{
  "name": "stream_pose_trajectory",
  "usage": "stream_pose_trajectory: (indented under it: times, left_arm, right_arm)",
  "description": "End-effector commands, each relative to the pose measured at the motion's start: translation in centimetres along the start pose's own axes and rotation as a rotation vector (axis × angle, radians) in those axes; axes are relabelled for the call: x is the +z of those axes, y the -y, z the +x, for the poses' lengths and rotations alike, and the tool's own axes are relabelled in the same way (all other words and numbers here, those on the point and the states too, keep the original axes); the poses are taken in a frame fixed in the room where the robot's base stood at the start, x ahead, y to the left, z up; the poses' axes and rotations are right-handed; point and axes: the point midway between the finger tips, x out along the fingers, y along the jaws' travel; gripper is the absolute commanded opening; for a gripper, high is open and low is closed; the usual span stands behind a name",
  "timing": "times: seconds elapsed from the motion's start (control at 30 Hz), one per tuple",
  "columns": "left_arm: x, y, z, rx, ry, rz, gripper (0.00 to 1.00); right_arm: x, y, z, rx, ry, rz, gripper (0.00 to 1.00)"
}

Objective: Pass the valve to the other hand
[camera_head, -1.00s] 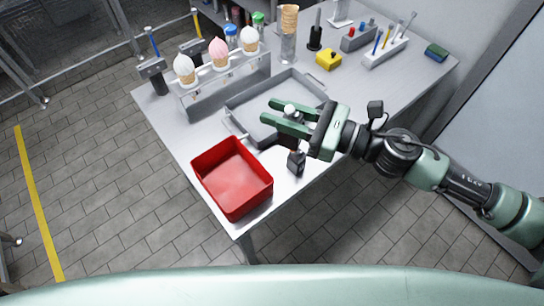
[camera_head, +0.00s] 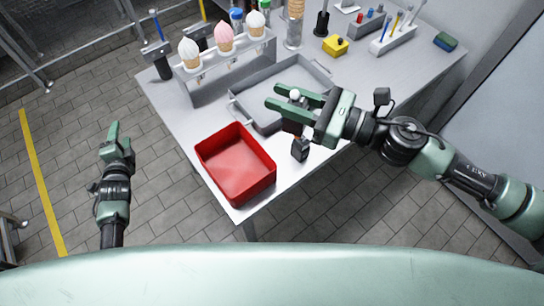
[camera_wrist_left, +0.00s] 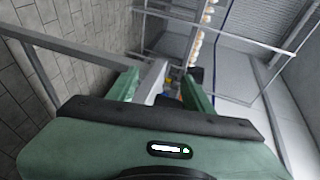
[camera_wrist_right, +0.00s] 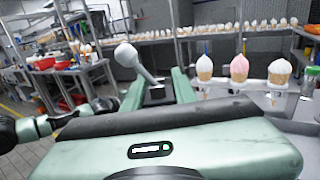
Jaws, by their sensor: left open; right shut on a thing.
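The valve shows as a pale rounded knob (camera_head: 294,94) between the fingers of my right gripper (camera_head: 272,96). In the right wrist view its grey knob and slanting stem (camera_wrist_right: 126,56) rise from between the fingers of that gripper (camera_wrist_right: 158,82), which is shut on it. The lower part of the valve is mostly hidden by the fingers. My left gripper (camera_head: 115,128) is open and empty, over the floor left of the table, well apart from the valve. Its spread fingers show in the left wrist view (camera_wrist_left: 162,82).
A red bin (camera_head: 232,192) stands at the table's front corner. A grey tray (camera_head: 240,113) lies beneath my right gripper. A yellow block (camera_head: 335,45) is farther back. The space between my grippers above the bin is free.

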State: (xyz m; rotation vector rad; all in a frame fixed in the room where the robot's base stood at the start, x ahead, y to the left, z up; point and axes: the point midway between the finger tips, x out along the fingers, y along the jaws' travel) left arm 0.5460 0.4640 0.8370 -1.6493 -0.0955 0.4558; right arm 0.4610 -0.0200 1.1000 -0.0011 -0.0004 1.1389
Motion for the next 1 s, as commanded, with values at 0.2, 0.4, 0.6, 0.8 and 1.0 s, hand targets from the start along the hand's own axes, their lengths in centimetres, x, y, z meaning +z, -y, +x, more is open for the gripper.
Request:
stream_pose_trajectory:
  times: [0.2,0.4,0.6,0.8,1.0]
  left_arm:
    - [-8.8,7.1,-4.4,-0.142,-0.180,-0.009,0.51]
    - [-18.6,6.2,-11.3,-0.074,-0.383,-0.244,0.51]
    - [-27.0,5.6,-19.9,0.060,-0.555,-0.542,0.51]
    - [-33.4,7.1,-29.3,0.231,-0.684,-0.885,0.51]
    - [-36.6,10.0,-36.1,0.382,-0.747,-1.177,0.51]
  right_arm:
    - [0.0,0.0,0.0,0.000,0.001,0.000,0.00]
    - [0.0,0.0,0.0,0.000,0.001,0.000,0.00]
    - [0.1,0.0,0.0,0.000,0.001,0.000,0.00]
    - [0.1,0.0,0.0,0.000,0.001,0.000,0.00]
    - [0.0,0.0,0.0,0.000,0.001,0.000,0.00]
